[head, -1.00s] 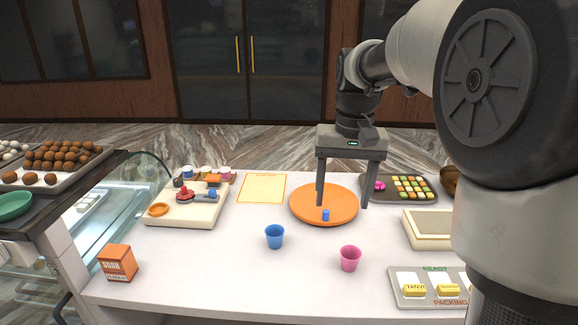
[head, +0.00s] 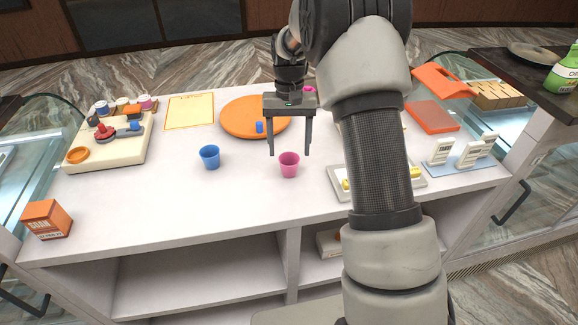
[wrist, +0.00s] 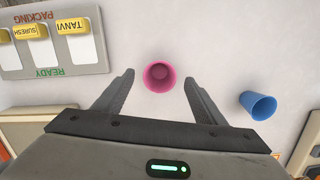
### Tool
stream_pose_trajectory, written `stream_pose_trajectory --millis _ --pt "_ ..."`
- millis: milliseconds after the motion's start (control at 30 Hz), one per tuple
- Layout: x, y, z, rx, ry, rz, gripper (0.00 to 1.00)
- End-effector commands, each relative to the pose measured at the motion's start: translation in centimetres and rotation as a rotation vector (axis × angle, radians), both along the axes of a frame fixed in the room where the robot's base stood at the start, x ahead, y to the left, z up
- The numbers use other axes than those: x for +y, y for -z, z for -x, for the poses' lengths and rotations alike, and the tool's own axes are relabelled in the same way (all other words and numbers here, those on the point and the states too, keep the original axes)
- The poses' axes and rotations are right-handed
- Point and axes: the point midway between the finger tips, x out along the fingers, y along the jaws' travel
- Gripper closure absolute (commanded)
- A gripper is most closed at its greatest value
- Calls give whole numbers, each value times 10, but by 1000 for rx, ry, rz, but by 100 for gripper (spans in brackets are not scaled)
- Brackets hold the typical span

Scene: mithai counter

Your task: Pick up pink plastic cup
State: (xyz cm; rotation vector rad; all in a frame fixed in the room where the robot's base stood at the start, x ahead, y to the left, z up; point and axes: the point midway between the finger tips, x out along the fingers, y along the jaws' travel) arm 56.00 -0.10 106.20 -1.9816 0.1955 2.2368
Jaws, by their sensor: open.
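The pink plastic cup (head: 289,165) stands upright on the white counter, right of a blue cup (head: 209,157). In the wrist view the pink cup (wrist: 159,77) shows its open mouth, just beyond and between the fingertips. My gripper (head: 290,153) is open and empty, its fingers pointing down, above and just behind the pink cup in the head view. In the wrist view my gripper (wrist: 158,78) has its fingers spread wider than the cup, and the blue cup (wrist: 258,105) lies outside them to the right. I see no contact with the pink cup.
An orange round board (head: 236,121) with a small blue piece (head: 259,127) is behind the cups. A name-card tray (wrist: 57,58) lies to the left in the wrist view. An orange box (head: 47,219) stands at the left front. The counter front between is clear.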

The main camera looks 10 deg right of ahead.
Motion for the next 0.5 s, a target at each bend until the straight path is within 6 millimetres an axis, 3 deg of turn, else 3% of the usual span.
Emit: stream_pose_trajectory --millis 267,500 --pt "0 21 1 2 0 0 36" --pt "0 57 -1 2 0 0 36"
